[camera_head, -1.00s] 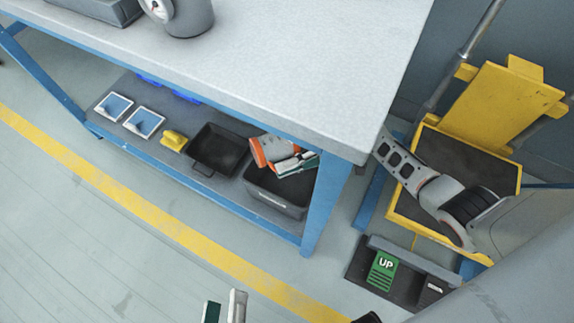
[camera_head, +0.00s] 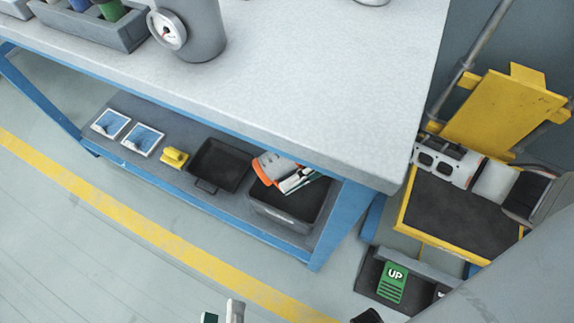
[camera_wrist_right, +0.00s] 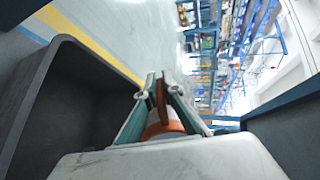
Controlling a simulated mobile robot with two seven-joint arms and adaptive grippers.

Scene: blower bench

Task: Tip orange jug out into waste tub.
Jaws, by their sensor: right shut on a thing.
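The orange jug (camera_head: 262,174) is at the right end of the bench's lower shelf, tilted over the dark waste tub (camera_head: 283,216). Its pale grey side shows too, but its mouth and contents cannot be made out. My right gripper (camera_head: 296,181) is shut on the jug, above the tub's opening. In the right wrist view, an orange part of the jug (camera_wrist_right: 163,129) shows at the fingers (camera_wrist_right: 160,92), with the tub's dark wall (camera_wrist_right: 30,115) to the left. My left gripper (camera_head: 221,316) is cut off at the bottom edge, fingers apart, nothing seen between them.
A shallow black tray (camera_head: 219,168), a yellow item (camera_head: 174,158) and blue-white trays (camera_head: 144,139) share the shelf. The benchtop (camera_head: 300,80) overhangs closely; a blue leg (camera_head: 340,222) stands right of the tub. A yellow-framed stand (camera_head: 505,110) is at right.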

